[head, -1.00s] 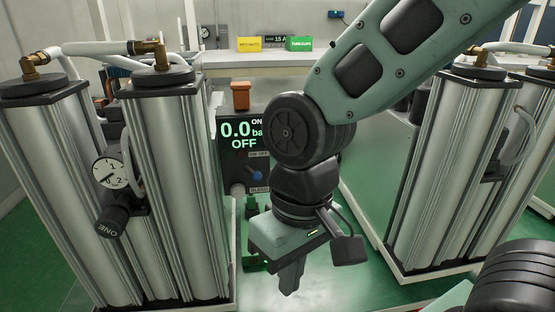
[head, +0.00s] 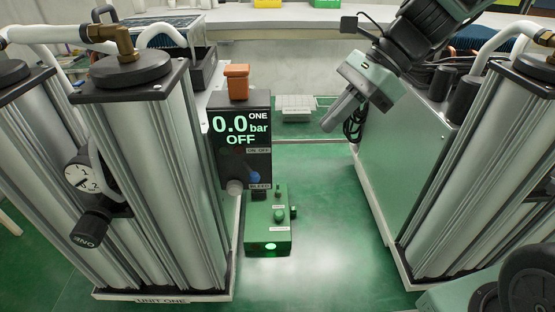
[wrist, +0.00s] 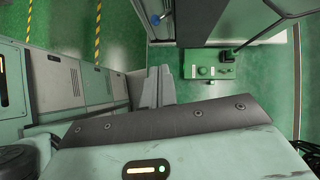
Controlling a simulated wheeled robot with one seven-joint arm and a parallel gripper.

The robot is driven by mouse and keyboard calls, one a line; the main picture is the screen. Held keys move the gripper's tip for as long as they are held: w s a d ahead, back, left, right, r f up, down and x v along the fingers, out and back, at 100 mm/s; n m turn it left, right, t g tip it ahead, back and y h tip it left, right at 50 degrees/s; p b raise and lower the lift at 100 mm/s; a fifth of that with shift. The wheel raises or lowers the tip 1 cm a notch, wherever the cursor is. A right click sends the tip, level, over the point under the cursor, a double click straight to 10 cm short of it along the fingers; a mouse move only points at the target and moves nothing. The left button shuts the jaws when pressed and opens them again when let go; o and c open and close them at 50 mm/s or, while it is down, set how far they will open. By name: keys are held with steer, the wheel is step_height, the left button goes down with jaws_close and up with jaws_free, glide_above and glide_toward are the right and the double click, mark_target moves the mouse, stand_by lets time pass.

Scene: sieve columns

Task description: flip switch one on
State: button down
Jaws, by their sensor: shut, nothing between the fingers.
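The black control box (head: 241,118) of unit one stands beside the left columns. Its display reads "ONE", "0.0 bar" and "OFF". A blue switch handle (head: 254,176) sits low on its front, below a small "ON OFF" label and above a "BLEED" label. A blue knob-like part (wrist: 156,19) also shows at the top of the wrist view. My gripper (head: 328,126) is shut and empty, right of the box and clear of it, with its fingers slanting down to the left. Its closed fingers (wrist: 157,86) show in the wrist view.
A green box with buttons and a lit green lamp (head: 268,226) stands on the floor below the control box. Silver columns (head: 150,190) stand left, others (head: 480,170) right. An orange part (head: 236,80) tops the control box. Green floor between the units is open.

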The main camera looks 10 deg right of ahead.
steer(key=shift+f, duration=0.1)
steer(key=p, duration=0.2)
glide_toward(249, 171)
step_height(249, 171, down, 6)
steer(key=s+a, duration=0.1)
steer(key=a, duration=0.1)
steer(key=shift+s, duration=0.25)
steer(key=shift+a, duration=0.1)
